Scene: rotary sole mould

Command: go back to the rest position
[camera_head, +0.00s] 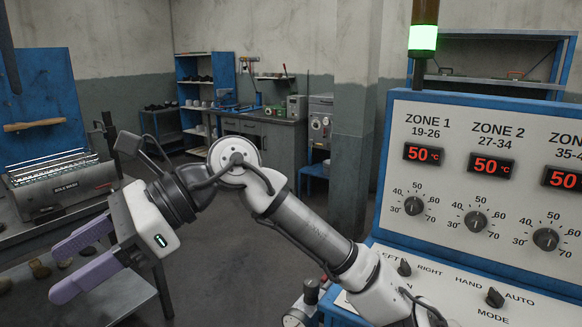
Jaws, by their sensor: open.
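My gripper (72,262) shows at the lower left, at the end of my bent white and grey arm. Its two purple fingers are apart, and nothing is between them. It points to the lower left, in front of the grey bench with the sole wash machine. I cannot tell whether it is clear of the bench edge.
The control panel (450,160), with zone displays reading 50 and several knobs, stands close on the right. The sole wash machine (65,190) sits on the left bench. Small brown lumps (40,268) lie below it. A workbench (265,140) stands behind. The middle floor (225,265) is clear.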

